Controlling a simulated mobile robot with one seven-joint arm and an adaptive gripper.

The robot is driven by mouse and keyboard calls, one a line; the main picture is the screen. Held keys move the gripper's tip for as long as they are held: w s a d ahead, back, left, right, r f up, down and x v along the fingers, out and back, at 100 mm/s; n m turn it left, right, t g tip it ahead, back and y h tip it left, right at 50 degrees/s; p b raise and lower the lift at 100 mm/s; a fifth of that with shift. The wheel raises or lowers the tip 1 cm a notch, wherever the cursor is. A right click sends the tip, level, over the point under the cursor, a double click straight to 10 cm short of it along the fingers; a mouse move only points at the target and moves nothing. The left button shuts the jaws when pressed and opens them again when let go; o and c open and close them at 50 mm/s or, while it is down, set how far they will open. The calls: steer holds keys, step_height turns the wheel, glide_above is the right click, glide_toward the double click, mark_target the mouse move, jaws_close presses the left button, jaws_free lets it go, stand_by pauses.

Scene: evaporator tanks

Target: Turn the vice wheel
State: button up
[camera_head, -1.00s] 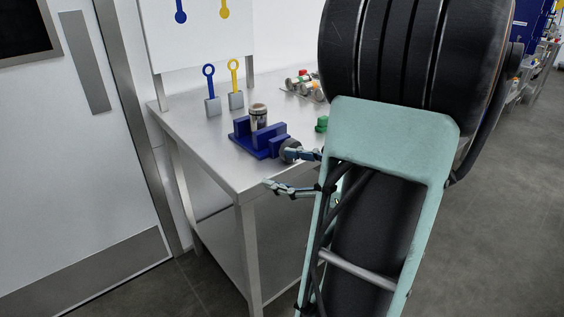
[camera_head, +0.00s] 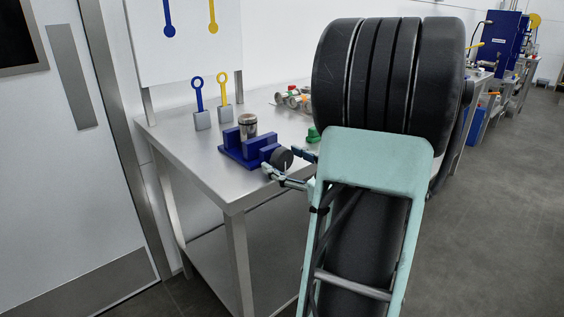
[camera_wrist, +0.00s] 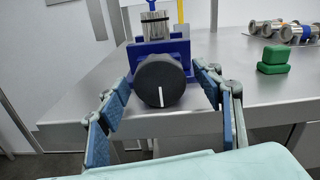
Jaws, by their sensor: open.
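The blue vice (camera_head: 250,145) sits near the front edge of the steel table, with a metal cylinder (camera_head: 247,126) standing upright in it. Its dark wheel (camera_head: 281,159) faces my gripper. In the wrist view the wheel (camera_wrist: 160,82) is a round black knob with a white line pointing straight down, and the vice body (camera_wrist: 150,50) is behind it. My gripper (camera_wrist: 166,100) is open, one blue-padded finger on each side of the wheel, with visible gaps. In the head view my gripper (camera_head: 290,168) is at the wheel, partly hidden by my arm.
A blue key-shaped tool (camera_head: 198,95) and a yellow one (camera_head: 224,90) stand in grey blocks behind the vice. Green blocks (camera_wrist: 273,60) and metal pipe fittings (camera_wrist: 285,30) lie to the right. The tabletop (camera_head: 190,150) left of the vice is clear.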

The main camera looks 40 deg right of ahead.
steer(key=shift+w+a, duration=0.1)
steer(key=shift+w, duration=0.55)
steer(key=c, duration=1.2)
steer(key=shift+o, duration=0.2)
steer(key=shift+r+m+p, duration=0.1)
steer(key=shift+m+p, duration=0.3)
steer(key=m+p, duration=0.2)
steer(key=shift+m, duration=0.4)
steer(key=shift+m+p, duration=1.3)
